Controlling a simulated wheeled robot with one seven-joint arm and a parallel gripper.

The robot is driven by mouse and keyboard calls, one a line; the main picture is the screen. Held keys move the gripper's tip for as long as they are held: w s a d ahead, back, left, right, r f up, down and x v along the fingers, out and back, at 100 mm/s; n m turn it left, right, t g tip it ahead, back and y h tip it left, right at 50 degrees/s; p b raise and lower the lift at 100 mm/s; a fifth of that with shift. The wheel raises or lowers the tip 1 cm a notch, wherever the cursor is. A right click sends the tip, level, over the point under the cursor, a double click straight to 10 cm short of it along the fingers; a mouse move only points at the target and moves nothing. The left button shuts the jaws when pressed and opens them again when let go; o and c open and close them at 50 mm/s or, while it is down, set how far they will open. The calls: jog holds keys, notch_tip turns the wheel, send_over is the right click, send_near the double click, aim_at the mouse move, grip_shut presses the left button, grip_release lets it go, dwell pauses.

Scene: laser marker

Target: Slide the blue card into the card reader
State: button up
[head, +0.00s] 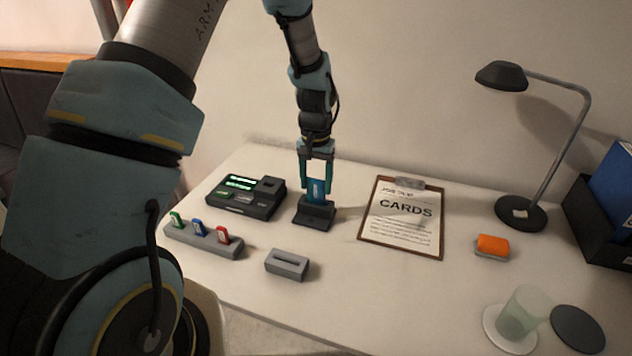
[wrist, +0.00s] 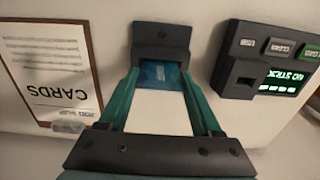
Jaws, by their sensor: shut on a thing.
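The blue card (head: 317,191) stands upright between the teal fingers of my gripper (head: 317,180), which is shut on it. The card also shows in the wrist view (wrist: 161,75) between the fingertips (wrist: 160,84). The small black block I take for the card reader (head: 313,217) is directly below the card in the head view. In the wrist view, the card's far edge meets the front of this reader (wrist: 161,38). The card appears to be at the reader's slot; how deep it sits I cannot tell.
A black console (head: 248,197) with a lit green screen stands left of the reader. A grey rack (head: 203,241) of green, blue and red sticks and a grey slotted block (head: 287,264) are in front. A clipboard (head: 403,217) lies right. A lamp (head: 521,213) stands farther right.

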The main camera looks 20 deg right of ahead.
jog(key=shift+f+b, duration=0.55)
jog(key=shift+f, duration=0.35)
jog(key=o, duration=1.6)
jog(key=shift+c, duration=0.2)
notch_tip(320, 180, up, 11)
jog(key=shift+f+b, duration=0.2)
jog(key=shift+b, duration=0.85)
notch_tip(320, 180, up, 6)
jog(key=p, duration=0.5)
jog(key=shift+r, duration=0.15)
